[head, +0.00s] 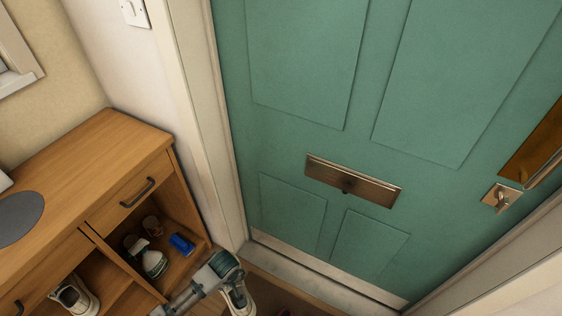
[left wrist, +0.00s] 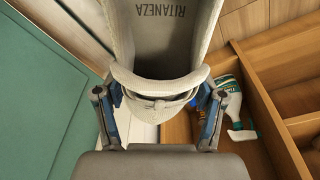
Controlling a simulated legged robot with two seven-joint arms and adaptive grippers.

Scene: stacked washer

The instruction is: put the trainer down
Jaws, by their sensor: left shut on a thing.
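The trainer (head: 240,300) is pale grey-white and shows at the bottom of the head view, beside the shoe cabinet and in front of the door. My left gripper (head: 224,266) is shut on it. In the left wrist view the trainer (left wrist: 160,60) fills the top middle, with dark lettering on its insole. The left gripper's fingers (left wrist: 160,100) grip it on both sides near the heel. Whether its sole touches anything is hidden. My right gripper is not in view.
The wooden cabinet (head: 95,160) stands at left, with open compartments. A green door (head: 300,110) with a letter plate (head: 352,182) closes off the right.

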